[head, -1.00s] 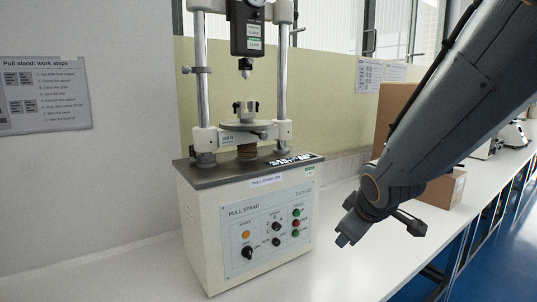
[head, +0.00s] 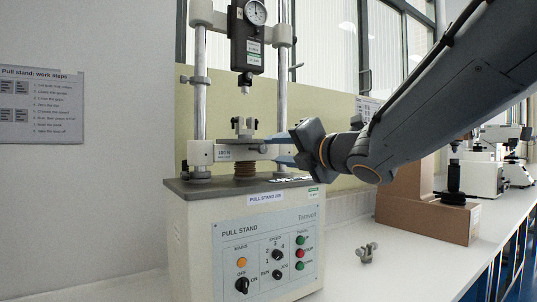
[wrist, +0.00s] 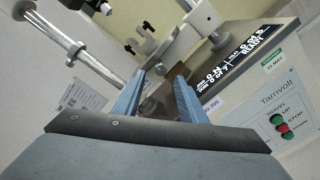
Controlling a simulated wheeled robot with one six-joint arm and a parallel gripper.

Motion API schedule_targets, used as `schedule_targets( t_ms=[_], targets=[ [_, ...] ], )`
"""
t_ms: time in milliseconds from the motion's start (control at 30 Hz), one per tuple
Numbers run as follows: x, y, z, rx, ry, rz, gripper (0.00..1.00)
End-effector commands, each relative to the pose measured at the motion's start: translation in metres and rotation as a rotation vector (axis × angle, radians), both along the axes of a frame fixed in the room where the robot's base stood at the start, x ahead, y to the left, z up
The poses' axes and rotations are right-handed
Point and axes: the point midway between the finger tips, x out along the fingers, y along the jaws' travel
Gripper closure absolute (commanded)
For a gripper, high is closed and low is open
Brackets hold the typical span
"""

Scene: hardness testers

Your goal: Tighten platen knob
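The pull stand (head: 245,225) stands on the bench, with a round metal platen (head: 236,140) carrying a small upright two-jaw fitting (head: 243,127). The platen knob cannot be clearly picked out; the right side of the platen is partly hidden behind my gripper. My gripper (head: 273,149) reaches in from the right at platen height, its pale blue fingers pointing left. In the wrist view my gripper (wrist: 160,77) has its two blue fingers apart, with a clear gap between them. A small brown piece (wrist: 179,72) shows beyond the right fingertip. Contact cannot be told.
A force gauge (head: 247,38) hangs above the platen between two steel columns (head: 200,95). A small metal fitting (head: 367,252) lies on the bench right of the stand. A cardboard box (head: 425,215) and microscope-like instruments (head: 485,173) stand farther right. The bench front is clear.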

Motion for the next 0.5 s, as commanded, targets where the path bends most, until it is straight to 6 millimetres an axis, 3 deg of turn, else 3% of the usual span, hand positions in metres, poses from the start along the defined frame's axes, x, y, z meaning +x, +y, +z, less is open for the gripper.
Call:
schedule_targets(
  t_ms=[233,500],
  targets=[
    [0.031,0.020,-0.001,0.002,0.004,0.000,0.62],
    [0.042,0.028,-0.001,0.002,0.004,-0.002,0.62]
  ],
)
